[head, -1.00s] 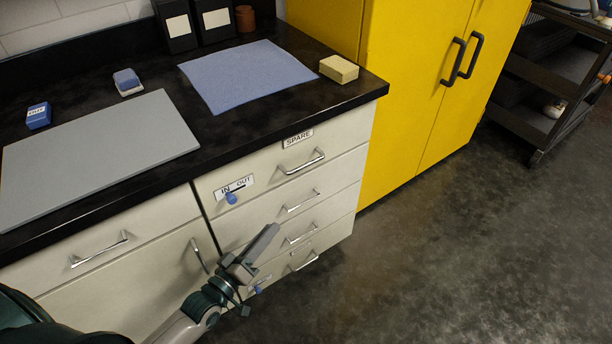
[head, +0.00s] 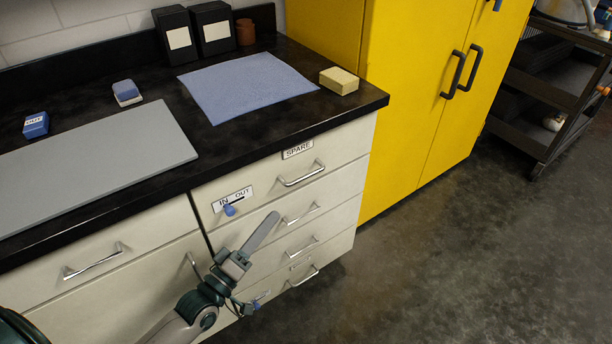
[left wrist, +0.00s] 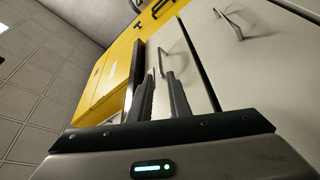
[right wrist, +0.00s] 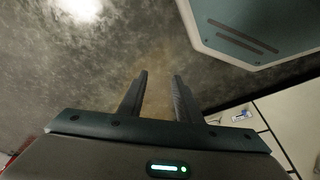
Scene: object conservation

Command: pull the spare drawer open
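The spare drawer (head: 335,180) is the top drawer of the right-hand stack, marked with a SPARE label (head: 298,149). Its front looks flush with the cabinet, and it has a silver bar handle (head: 302,173). My left gripper (head: 268,222) is open and empty, in front of the drawer stack, below and left of that handle in the head view. In the left wrist view the fingers (left wrist: 160,76) point at the spare drawer's handle (left wrist: 161,50), which shows just beyond the tips. My right gripper (right wrist: 160,78) is open and empty over the floor, outside the head view.
An IN/OUT plate with a blue knob (head: 229,210) is left of the handle. Lower drawers have similar handles. The black counter (head: 150,178) overhangs above, with a blue mat (head: 247,85) and yellow sponge (head: 339,81). A yellow cabinet (head: 400,110) stands right; the floor (head: 440,270) is clear.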

